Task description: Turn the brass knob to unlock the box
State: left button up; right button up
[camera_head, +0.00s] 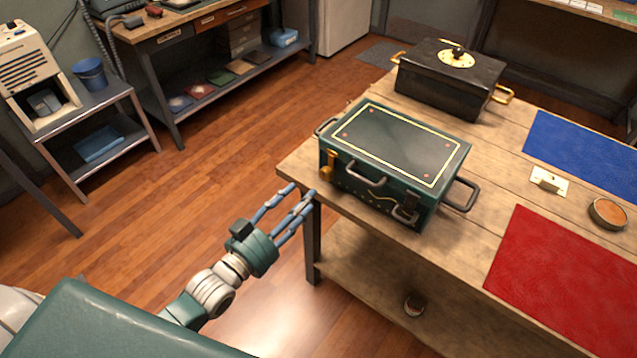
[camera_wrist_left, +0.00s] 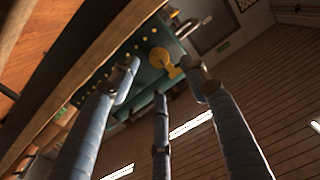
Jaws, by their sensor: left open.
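A green metal box (camera_head: 395,150) with a yellow-lined lid and grey handles stands shut at the table's near left corner. A brass fitting (camera_head: 328,166) is on the left of its front; a similar brass piece shows in the left wrist view (camera_wrist_left: 168,62). My right gripper is out of view.
The wooden table (camera_head: 350,208) also holds a red mat (camera_head: 565,275), a blue mat (camera_head: 590,150), a small plate with a brass piece (camera_head: 549,182) and a round tin (camera_head: 607,213). Its near left corner is close to my left fingers. Open floor lies left.

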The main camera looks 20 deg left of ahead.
aim_at(324, 177)
pick_arm(q)
jog(key=x, duration=0.6)
jog(key=shift+w+d+r+p, duration=0.1)
jog(key=shift+d+p, duration=0.1)
jog(key=shift+p, duration=0.1)
jog(key=shift+w+d, duration=0.2)
jog(key=shift+w, duration=0.45)
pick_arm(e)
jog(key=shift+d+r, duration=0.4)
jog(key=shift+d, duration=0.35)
